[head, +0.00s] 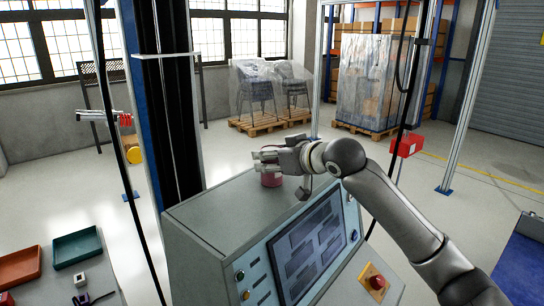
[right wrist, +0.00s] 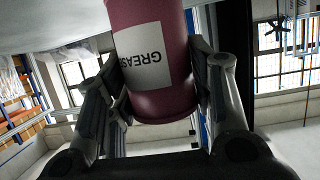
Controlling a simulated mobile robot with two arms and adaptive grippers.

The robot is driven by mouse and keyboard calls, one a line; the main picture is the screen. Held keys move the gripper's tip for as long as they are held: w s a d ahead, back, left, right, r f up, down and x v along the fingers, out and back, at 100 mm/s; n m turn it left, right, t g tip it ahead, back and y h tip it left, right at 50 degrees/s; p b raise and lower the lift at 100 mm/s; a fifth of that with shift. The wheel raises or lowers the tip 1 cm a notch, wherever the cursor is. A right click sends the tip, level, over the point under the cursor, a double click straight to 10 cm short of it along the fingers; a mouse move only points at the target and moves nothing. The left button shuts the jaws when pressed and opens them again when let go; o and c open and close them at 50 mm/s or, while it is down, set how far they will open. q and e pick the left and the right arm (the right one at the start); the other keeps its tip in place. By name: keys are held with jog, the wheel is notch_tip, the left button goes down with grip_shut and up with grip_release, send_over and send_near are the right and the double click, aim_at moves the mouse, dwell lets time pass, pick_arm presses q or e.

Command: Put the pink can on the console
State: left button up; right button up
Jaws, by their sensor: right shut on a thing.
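The pink can (head: 271,180) is at the top of the grey console (head: 215,212), near its back edge in the head view. My right gripper (head: 264,162) is shut on the can from the right side. In the right wrist view the can (right wrist: 152,60) sits between both fingers, with a white label reading GREASE upside down. The can looks upright. Its base is at or very close to the console top; I cannot tell whether it touches. My left gripper is not in view.
The console's sloped front has a screen (head: 312,245) and a red button (head: 376,282). A dark post (head: 168,100) rises behind the console's left side. A green tray (head: 76,247) and a red tray (head: 20,265) lie at lower left. Wrapped pallets stand at the back.

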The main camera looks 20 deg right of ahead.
jog(key=shift+s+r, duration=0.1)
jog(key=o, duration=1.2)
jog(key=shift+s, duration=0.1)
jog(key=b+v, duration=0.3)
jog(key=v, duration=0.8)
jog(key=shift+s+d+r, duration=0.15)
jog(key=shift+s+r, duration=0.05)
jog(key=shift+s, duration=0.1)
jog(key=shift+f, duration=0.1)
